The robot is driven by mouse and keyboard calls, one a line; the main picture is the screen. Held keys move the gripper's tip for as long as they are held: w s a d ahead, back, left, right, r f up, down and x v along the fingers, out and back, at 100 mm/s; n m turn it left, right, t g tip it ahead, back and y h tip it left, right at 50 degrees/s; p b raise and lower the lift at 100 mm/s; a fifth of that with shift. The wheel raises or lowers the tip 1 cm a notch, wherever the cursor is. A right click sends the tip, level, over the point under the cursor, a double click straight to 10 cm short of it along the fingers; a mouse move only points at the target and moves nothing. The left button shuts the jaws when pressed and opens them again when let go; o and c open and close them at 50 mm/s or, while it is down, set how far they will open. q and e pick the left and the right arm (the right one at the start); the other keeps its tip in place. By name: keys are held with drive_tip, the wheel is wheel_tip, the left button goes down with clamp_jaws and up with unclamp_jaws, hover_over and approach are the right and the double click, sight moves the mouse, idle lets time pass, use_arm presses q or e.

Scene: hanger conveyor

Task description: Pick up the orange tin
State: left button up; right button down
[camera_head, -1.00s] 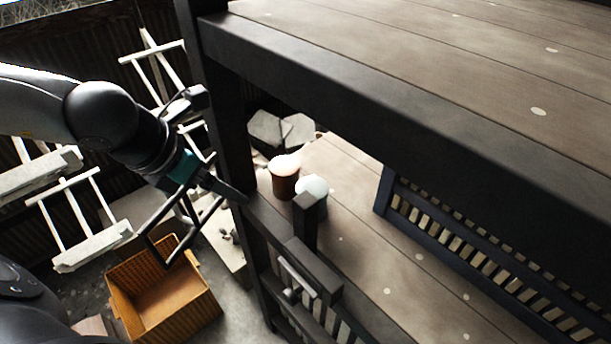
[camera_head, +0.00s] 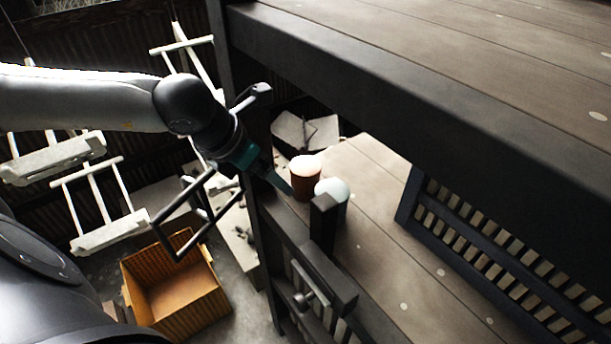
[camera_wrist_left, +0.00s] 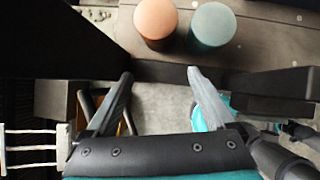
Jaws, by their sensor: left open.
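The orange tin (camera_head: 305,183) stands upright on the lower wooden shelf, near its left edge. It also shows at the top of the left wrist view (camera_wrist_left: 156,22), beyond the fingertips. A grey-teal tin (camera_head: 341,193) stands close on its right, partly hidden by a dark post in the head view; the wrist view shows its top (camera_wrist_left: 213,25). My left gripper (camera_head: 280,186) is just left of the orange tin. In the wrist view its fingers (camera_wrist_left: 160,74) are spread and empty, with the tin ahead and apart from them.
A dark short post (camera_head: 322,225) and railing stand in front of the tins. An orange crate (camera_head: 180,300) sits on the floor at lower left. White hangers (camera_head: 100,235) hang at left. The shelf right of the tins is clear.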

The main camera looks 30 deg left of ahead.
sight(305, 164)
use_arm(q)
drive_tip(key=shift+w+d+p, duration=0.25)
drive_tip(key=shift+w+p, duration=0.1)
drive_tip(key=shift+w, duration=0.8)
drive_tip(key=shift+w+d+p, duration=0.2)
drive_tip(key=shift+w+p, duration=0.2)
drive_tip(key=shift+w, duration=0.8)
drive_tip(key=shift+w+d+p, duration=0.25)
drive_tip(key=shift+w+p, duration=0.1)
drive_tip(key=shift+w, duration=0.8)
drive_tip(key=x, duration=0.5)
drive_tip(key=shift+w, duration=0.15)
drive_tip(key=c, duration=1.4)
